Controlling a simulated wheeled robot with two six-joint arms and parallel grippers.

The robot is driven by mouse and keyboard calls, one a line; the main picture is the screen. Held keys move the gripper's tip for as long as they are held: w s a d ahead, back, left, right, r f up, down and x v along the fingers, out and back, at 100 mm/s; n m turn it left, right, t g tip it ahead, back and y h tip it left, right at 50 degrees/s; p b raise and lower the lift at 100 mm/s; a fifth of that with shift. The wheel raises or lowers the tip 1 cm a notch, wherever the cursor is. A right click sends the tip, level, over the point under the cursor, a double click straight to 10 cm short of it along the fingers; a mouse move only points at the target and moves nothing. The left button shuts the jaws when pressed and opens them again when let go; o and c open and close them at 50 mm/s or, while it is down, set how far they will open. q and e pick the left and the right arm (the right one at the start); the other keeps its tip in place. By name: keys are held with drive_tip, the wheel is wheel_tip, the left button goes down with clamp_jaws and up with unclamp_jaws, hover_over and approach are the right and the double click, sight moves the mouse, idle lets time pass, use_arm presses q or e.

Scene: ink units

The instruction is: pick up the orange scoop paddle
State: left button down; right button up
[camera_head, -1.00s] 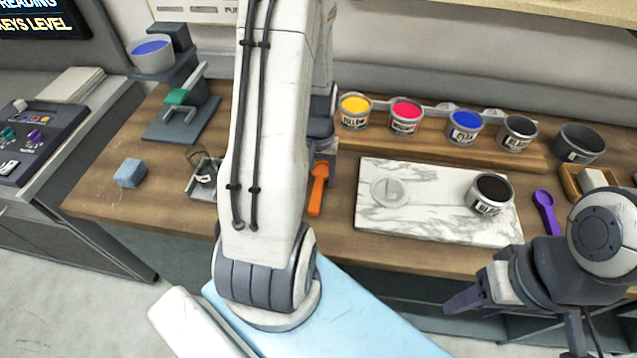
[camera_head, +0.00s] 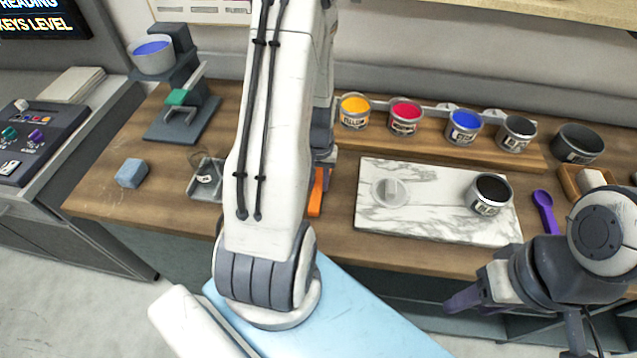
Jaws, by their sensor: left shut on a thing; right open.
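The orange scoop paddle (camera_head: 316,197) is on or just over the wooden bench, left of the marble slab. Only part of its orange length shows; the rest is hidden behind my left arm and gripper. My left gripper (camera_head: 322,172) is at the paddle's far end and is shut on it, its fingers mostly hidden by my own arm. I cannot tell whether the paddle is lifted clear of the wood. My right gripper (camera_head: 462,304) is open and empty in front of the bench's edge, at lower right.
A marble slab (camera_head: 420,220) bears a dark ink can (camera_head: 489,194) and a clear lid. Several ink cans stand on a wooden rack (camera_head: 440,150) behind it. A purple scoop (camera_head: 544,210) lies to the right. A blue-grey cube (camera_head: 131,173) sits on the left.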

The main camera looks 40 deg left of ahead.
sight(319, 184)
use_arm(q)
drive_tip(key=shift+w+r, duration=0.1)
drive_tip(key=shift+r, duration=0.5)
wheel_tip(319, 184, up, 2)
drive_tip(key=shift+r+b, duration=0.25)
drive_tip(key=shift+b, duration=0.1)
drive_tip(key=d+r+b, duration=0.1)
drive_tip(key=d+r, duration=0.6)
drive_tip(key=d, duration=0.4)
drive_tip(key=shift+d+r, duration=0.15)
drive_tip(key=shift+d, duration=0.2)
